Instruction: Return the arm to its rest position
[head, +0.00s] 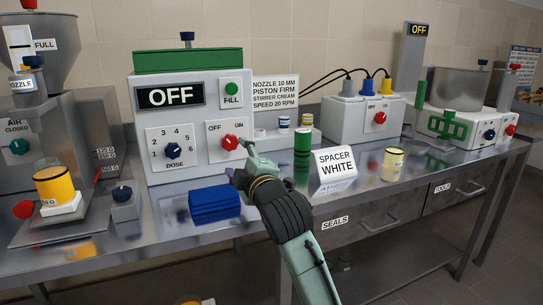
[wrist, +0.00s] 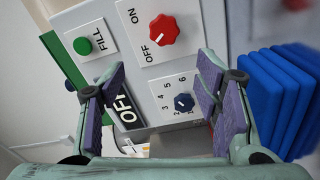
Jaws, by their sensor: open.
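My gripper (head: 241,160) is in front of the filling machine (head: 197,110), close to its red OFF/ON knob (head: 230,142). In the wrist view my gripper (wrist: 160,82) is open with its two purple-padded fingers spread and nothing between them. Beyond the fingers are the red knob (wrist: 163,30), the green FILL button (wrist: 82,45) and the dark blue dose dial (wrist: 184,102). The machine's display (head: 171,96) reads OFF. My arm reaches up over the bench's front edge from the lower right.
Folded blue cloths (head: 214,205) lie below the gripper, left of my wrist. The hopper machine (head: 40,90) is at left. The floor in front is clear.

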